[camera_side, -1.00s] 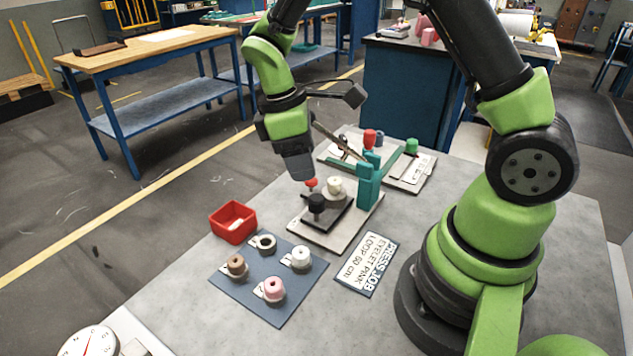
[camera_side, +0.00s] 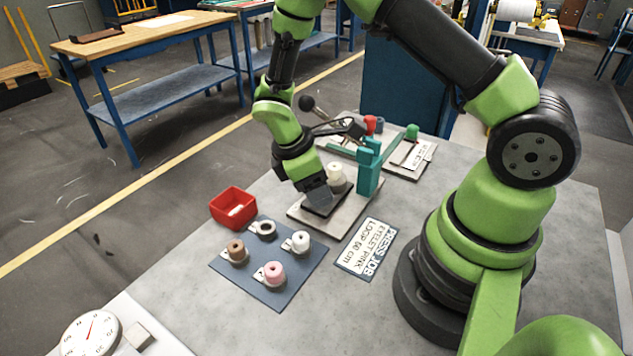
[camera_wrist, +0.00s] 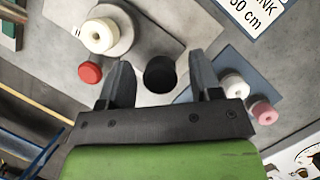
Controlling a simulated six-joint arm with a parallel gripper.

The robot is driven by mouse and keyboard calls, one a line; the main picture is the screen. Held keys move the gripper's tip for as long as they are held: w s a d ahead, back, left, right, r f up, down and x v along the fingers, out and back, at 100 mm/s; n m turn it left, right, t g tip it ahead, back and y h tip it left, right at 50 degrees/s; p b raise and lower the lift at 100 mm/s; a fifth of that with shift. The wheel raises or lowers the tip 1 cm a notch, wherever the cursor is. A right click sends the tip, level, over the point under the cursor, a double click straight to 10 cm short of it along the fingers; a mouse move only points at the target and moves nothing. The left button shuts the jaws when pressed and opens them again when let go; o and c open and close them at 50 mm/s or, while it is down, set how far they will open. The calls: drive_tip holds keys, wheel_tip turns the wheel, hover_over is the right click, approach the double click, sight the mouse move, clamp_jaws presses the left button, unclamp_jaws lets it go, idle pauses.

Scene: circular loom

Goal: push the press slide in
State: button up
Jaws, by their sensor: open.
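My gripper (camera_side: 318,198) reaches down over the front of the press base (camera_side: 346,212). In the wrist view my gripper (camera_wrist: 158,66) is open, with the slide's round black knob (camera_wrist: 160,74) between its fingers and a gap visible on both sides. The dark slide plate (camera_wrist: 152,38) shows beyond the knob. In the side view my gripper hides the knob and most of the slide. A cream round piece (camera_side: 337,176) sits behind it, close to the teal press post (camera_side: 369,172); it also shows in the wrist view (camera_wrist: 100,35). A red round cap (camera_wrist: 90,72) is left of the knob.
A red bin (camera_side: 232,222) stands left of the press. A blue mat (camera_side: 292,282) with several spools lies in front. A press job card (camera_side: 366,250) lies on the right. A black ball-ended lever (camera_side: 307,103) rises behind my gripper.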

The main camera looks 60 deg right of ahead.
sight(332, 171)
clamp_jaws()
drive_tip(key=shift+d, duration=2.45)
unclamp_jaws()
drive_tip(key=shift+a, duration=0.1)
drive_tip(key=v, duration=1)
